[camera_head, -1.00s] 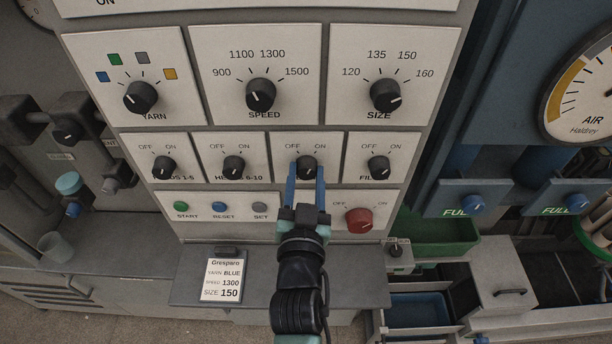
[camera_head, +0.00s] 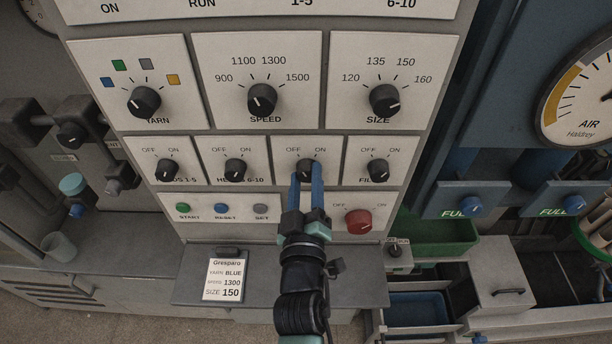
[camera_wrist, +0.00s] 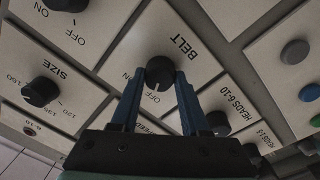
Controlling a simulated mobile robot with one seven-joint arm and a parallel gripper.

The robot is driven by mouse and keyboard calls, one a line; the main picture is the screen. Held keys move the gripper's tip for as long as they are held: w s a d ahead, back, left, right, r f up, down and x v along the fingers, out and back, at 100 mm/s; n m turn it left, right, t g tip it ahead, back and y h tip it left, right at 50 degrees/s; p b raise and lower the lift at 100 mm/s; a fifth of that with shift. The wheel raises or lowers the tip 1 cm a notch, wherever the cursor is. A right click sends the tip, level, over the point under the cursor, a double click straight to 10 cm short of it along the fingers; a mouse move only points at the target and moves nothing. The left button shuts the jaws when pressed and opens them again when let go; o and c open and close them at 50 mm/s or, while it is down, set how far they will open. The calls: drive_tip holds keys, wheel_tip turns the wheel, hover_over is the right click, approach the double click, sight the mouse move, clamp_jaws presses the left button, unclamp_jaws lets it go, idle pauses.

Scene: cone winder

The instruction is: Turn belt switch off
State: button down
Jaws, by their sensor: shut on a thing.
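The belt switch (camera_head: 306,167) is a round black knob on a white plate in the lower knob row of the panel, with OFF at upper left and ON at upper right. In the wrist view the knob (camera_wrist: 160,68) shows beside the word BELT, and its pale mark points toward OFF. My gripper (camera_head: 306,178) has its two blue fingers on either side of the knob and is shut on it. The fingers (camera_wrist: 160,80) also flank the knob in the wrist view. In the head view they hide the plate's lower label.
A red knob (camera_head: 358,221) is below right, and the start, reset and set buttons (camera_head: 221,209) are below left. A shelf with an order card (camera_head: 226,279) juts out underneath.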

drive_tip(key=shift+n, duration=0.5)
drive_tip(key=shift+c, duration=2)
unclamp_jaws()
drive_tip(key=shift+s, duration=0.1)
drive_tip(key=s+b, duration=0.4)
drive_tip(key=s, duration=0.8)
drive_tip(key=shift+s+a+f+b, duration=0.15)
drive_tip(key=shift+s+f+b, duration=0.15)
drive_tip(key=shift+s, duration=0.1)
